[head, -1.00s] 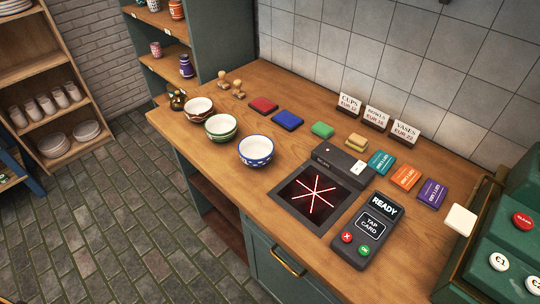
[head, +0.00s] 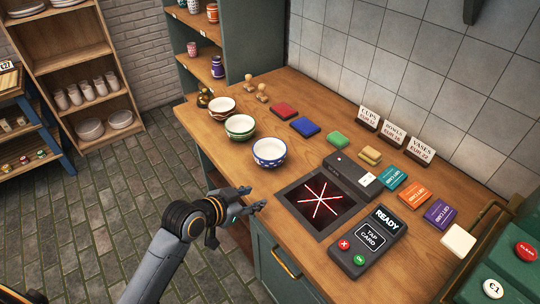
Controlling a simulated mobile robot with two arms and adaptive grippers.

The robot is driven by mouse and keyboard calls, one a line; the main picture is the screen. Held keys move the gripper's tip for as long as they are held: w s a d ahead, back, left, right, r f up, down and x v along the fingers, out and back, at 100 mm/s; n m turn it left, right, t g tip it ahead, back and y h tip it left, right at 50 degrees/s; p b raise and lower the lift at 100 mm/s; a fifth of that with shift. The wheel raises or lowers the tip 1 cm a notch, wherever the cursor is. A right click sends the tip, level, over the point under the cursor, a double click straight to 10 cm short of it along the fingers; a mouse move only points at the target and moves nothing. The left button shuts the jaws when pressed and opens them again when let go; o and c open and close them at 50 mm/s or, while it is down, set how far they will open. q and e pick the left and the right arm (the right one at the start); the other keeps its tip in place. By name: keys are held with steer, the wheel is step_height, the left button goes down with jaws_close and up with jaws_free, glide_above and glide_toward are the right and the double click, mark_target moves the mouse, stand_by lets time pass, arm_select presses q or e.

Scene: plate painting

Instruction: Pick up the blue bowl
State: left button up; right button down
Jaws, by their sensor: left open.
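The blue bowl (head: 269,152), white inside with a blue patterned outside, stands upright on the wooden counter (head: 240,178). My right gripper is not in view.
Right of the bowl lie a scanner plate with red lines (head: 320,199), a card reader (head: 367,241) and colored cards (head: 404,196). Wooden shelves (head: 75,60) stand at the left.

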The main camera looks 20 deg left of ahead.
arm_select(q)
steer(key=t+h, duration=0.1)
steer(key=t, duration=0.1)
glide_toward(280, 162)
steer(key=shift+m, duration=0.3)
steer(key=w, duration=0.1)
steer(key=w+d, duration=0.1)
steer(key=w, duration=0.1)
steer(key=w+d+p, duration=0.1)
steer(key=shift+w+r, duration=0.1)
steer(key=shift+w, duration=0.25)
steer(key=shift+w+d+p, duration=0.15)
steer(key=shift+w+p, duration=0.15)
steer(key=shift+w, duration=0.2)
steer(key=x, duration=0.2)
steer(key=f+p+x, duration=0.1)
steer(key=x, duration=0.2)
steer(key=shift+s+r, duration=0.1)
steer(key=shift+s, duration=0.05)
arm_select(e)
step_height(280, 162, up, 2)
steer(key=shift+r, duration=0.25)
arm_select(q)
steer(key=shift+a, duration=0.25)
jaws_close()
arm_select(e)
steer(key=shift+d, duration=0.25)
